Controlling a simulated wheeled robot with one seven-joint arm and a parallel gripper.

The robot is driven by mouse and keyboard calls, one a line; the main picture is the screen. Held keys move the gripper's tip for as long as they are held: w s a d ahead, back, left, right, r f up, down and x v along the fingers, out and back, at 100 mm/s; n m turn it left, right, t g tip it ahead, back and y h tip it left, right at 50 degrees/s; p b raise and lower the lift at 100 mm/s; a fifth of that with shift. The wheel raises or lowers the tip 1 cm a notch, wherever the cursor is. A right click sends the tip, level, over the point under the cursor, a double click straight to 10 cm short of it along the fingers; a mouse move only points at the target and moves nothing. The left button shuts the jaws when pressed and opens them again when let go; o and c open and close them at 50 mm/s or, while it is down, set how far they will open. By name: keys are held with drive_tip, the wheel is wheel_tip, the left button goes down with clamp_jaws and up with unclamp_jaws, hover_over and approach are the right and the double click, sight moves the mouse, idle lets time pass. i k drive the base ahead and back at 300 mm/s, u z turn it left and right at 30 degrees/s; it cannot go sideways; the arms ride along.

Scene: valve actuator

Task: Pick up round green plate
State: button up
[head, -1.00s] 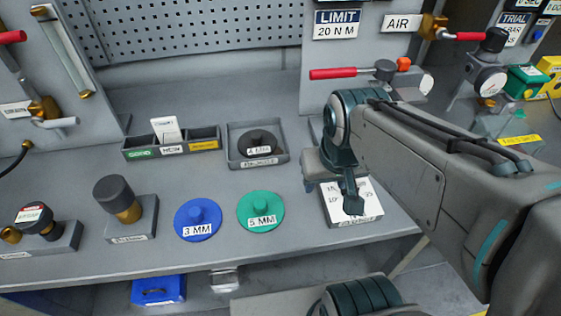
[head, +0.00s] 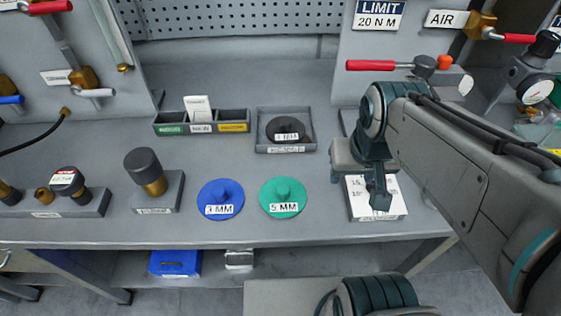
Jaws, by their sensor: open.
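The round green plate (head: 289,190) lies flat on the grey bench, with a raised knob at its centre and a "5 MM" label on its front. My gripper (head: 378,198) is to the right of the plate, above a white labelled block, and apart from the plate. It is open, with nothing seen between its fingers. My arm hides part of the bench at the right.
A blue "3 MM" plate (head: 220,199) lies just left of the green one. A grey tray (head: 306,146) with a dark plate stands behind. The white block (head: 362,209) sits under my gripper. A black-capped brass fitting (head: 148,172) stands at left.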

sight(282, 198)
drive_tip(key=u, duration=0.05)
drive_tip(key=k, duration=1)
drive_tip(key=u, duration=2.25)
drive_tip(key=i, duration=1.7)
drive_tip(key=z, duration=2.45)
